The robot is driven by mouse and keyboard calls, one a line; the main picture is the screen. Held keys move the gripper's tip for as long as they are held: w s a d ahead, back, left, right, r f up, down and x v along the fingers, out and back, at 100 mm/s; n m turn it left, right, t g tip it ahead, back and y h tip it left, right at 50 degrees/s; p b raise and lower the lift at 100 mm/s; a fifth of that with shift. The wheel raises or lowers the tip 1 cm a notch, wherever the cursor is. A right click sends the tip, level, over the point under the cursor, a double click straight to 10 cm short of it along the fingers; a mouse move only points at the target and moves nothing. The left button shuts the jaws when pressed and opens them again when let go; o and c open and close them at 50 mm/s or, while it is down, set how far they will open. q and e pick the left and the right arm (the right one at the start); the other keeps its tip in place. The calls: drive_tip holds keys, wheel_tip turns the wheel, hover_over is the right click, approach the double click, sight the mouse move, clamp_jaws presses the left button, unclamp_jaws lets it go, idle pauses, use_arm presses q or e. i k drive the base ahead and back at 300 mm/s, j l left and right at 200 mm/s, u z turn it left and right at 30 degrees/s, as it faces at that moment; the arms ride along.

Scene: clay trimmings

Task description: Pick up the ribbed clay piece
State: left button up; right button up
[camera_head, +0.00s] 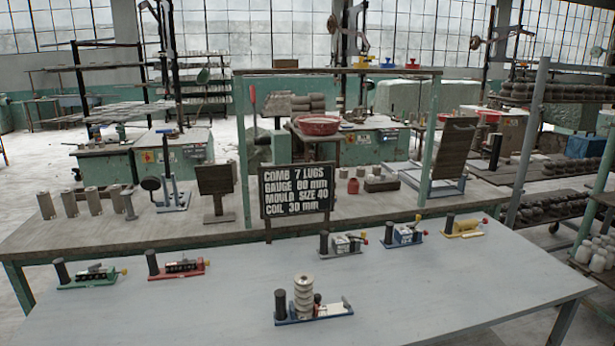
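A pale, upright, ribbed piece (303,296), stacked in rounded rings, stands on a small blue-based fixture (325,314) near the front middle of the grey table. It looks like the ribbed clay piece. A black cylinder (281,304) stands close on its left, and a small dark knob shows on its right. A flat pale plate lies on the right part of the fixture. The ribbed piece's lower end is partly hard to make out against the fixture. Neither of my grippers is in view.
Along the table's back stand similar fixtures with green (90,276), red (176,266), grey (342,244), blue (403,234) and yellow (463,227) bases. A black lettered sign (296,191) stands behind. The grey table (430,300) is clear around the front fixture.

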sight(304, 283)
drive_tip(key=i+j, duration=0.1)
drive_tip(key=j, duration=0.3)
drive_tip(key=i+j, duration=0.1)
drive_tip(key=j, duration=0.3)
drive_tip(key=i+j, duration=0.1)
drive_tip(key=j, duration=0.65)
drive_tip(key=i+j+z, duration=0.1)
drive_tip(key=z, duration=1.7)
